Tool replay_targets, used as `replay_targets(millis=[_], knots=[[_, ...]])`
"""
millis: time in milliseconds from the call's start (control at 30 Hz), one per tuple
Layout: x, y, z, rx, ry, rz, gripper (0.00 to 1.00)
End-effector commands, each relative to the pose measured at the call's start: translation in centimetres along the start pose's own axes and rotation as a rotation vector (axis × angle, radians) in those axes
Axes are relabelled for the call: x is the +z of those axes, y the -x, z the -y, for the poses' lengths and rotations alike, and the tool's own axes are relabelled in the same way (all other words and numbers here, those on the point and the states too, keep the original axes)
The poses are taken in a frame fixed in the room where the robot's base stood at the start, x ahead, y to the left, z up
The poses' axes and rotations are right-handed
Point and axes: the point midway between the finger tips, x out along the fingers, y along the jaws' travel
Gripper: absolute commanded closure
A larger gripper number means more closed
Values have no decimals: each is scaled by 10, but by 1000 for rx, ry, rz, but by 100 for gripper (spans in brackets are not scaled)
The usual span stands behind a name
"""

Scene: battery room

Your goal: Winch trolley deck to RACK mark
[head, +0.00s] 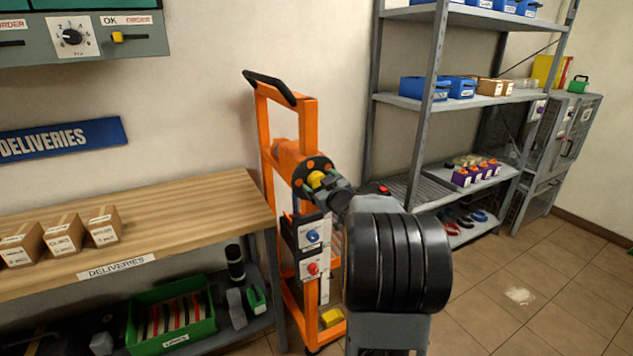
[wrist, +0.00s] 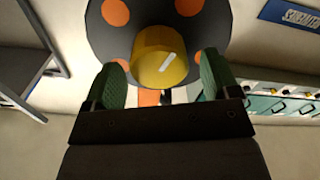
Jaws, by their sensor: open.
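The orange winch trolley (head: 265,134) stands between the wooden bench and the metal shelf. Its dark winch wheel with orange dots (head: 322,165) carries a yellow knob (head: 315,180). In the wrist view the wheel (wrist: 205,22) fills the top, and the yellow knob (wrist: 158,62) with a white line sits at its centre. My gripper (wrist: 165,88) is open, with its green fingers at either side of the knob's lower part; I cannot tell whether they touch it. The trolley's front has a panel with blue and red knobs (head: 312,253). The deck and RACK mark cannot be made out.
A wooden bench (head: 190,205) with cardboard boxes (head: 62,235) stands at left, a green crate (head: 172,318) below it. A grey shelf (head: 425,103) with blue bins stands at right, close to my arm. Tiled floor (head: 530,285) is open at lower right.

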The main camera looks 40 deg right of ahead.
Motion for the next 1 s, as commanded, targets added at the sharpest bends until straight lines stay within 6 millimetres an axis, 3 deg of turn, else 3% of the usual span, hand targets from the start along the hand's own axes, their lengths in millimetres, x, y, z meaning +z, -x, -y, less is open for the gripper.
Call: replay_targets(millis=[200, 600, 1000], knots=[[0, -18, 0, 0, -1, 0, 19], [0, -21, 0, 1, 0, 0, 19], [0, -21, 0, 1, 0, 0, 58]])
